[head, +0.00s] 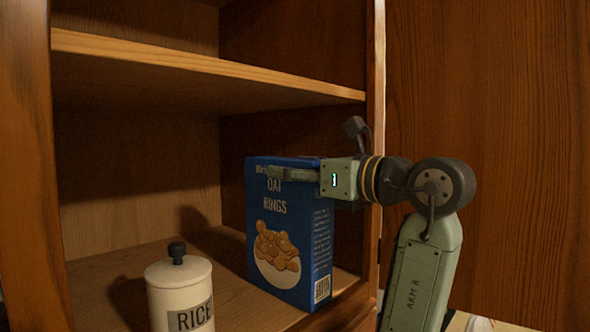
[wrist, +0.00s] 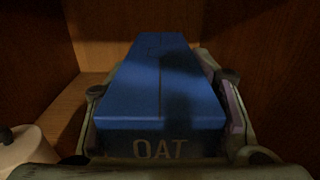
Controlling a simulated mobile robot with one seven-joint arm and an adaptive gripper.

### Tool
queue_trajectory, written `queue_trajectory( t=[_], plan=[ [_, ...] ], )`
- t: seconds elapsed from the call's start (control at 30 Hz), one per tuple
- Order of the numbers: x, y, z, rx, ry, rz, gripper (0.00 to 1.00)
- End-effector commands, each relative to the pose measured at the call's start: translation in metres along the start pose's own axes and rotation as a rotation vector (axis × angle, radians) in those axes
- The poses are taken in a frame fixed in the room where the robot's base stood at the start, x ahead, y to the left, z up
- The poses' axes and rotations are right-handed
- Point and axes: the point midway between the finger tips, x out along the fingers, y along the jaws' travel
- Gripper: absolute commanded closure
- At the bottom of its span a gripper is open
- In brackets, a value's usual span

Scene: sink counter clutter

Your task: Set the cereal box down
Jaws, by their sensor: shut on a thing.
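The cereal box (head: 279,232) is blue, labelled "OAT RINGS", and stands upright at the right side of the lower cupboard shelf (head: 105,292). Its base appears to be at the shelf surface; whether it touches fully I cannot tell. My gripper (head: 292,173) is shut on the box near its top, reaching in from the right. In the wrist view the box top (wrist: 160,90) lies between my two fingers (wrist: 163,115), one along each side. The far finger is hidden behind the box in the head view.
A white canister (head: 182,292) labelled "RICE" with a dark knob stands left of the box, near the front. An upper shelf (head: 190,75) runs above. The cupboard's right post (head: 375,110) is close to my wrist. The shelf's back left is clear.

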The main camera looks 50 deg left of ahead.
Motion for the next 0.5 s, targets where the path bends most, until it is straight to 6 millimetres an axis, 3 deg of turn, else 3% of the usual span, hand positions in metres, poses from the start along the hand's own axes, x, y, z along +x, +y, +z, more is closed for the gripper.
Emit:
queue_trajectory(
  t=[0.1,0.13,0.5],
  plan=[
    [-0.0007,-0.0003,-0.0025,-0.001,-0.002,-0.001,1.00],
    [-0.0002,-0.0002,-0.0026,0.000,0.000,-0.001,0.50],
    [0.0000,0.0000,-0.0018,0.000,0.000,0.000,0.25]
  ],
)
